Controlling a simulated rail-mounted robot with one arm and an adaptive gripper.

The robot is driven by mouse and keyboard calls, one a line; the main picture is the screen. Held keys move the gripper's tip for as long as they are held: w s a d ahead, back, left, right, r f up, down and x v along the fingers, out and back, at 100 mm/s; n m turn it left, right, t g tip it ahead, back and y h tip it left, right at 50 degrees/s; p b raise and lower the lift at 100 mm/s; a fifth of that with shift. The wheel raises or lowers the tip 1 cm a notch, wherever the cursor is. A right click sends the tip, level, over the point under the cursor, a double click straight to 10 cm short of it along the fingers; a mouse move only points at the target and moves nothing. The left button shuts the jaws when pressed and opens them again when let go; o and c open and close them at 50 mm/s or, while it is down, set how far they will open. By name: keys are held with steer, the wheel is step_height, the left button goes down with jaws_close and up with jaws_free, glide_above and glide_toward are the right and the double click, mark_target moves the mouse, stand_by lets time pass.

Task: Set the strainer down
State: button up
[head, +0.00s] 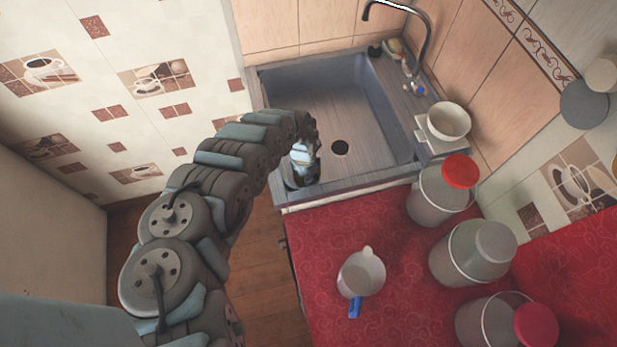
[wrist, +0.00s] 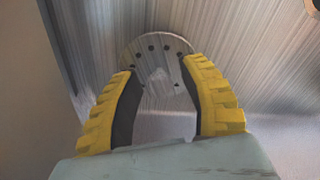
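The strainer (wrist: 158,46) is a round grey metal disc with a ring of dark holes in the wrist view. My gripper (wrist: 158,66) has yellow fingers with dark inner pads. The fingertips stand apart at the disc's left and right edges and appear shut on it. How high the disc is above the sink floor is hard to tell. In the head view my gripper (head: 303,165) is low at the near left part of the grey sink (head: 375,110). The strainer cannot be made out there.
A faucet (head: 425,45) stands at the back of the sink. A white bowl (head: 449,121) sits on the right ledge. The red counter (head: 310,250) holds a blue-handled jug (head: 361,273) and several lidded cans (head: 470,250).

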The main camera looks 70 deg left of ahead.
steer(key=shift+r, duration=0.1)
step_height(320, 180, up, 12)
steer(key=a+p, duration=0.1)
steer(key=p, duration=0.2)
steer(key=shift+s+a, duration=0.2)
steer(key=shift+s, duration=0.05)
stand_by(0.7)
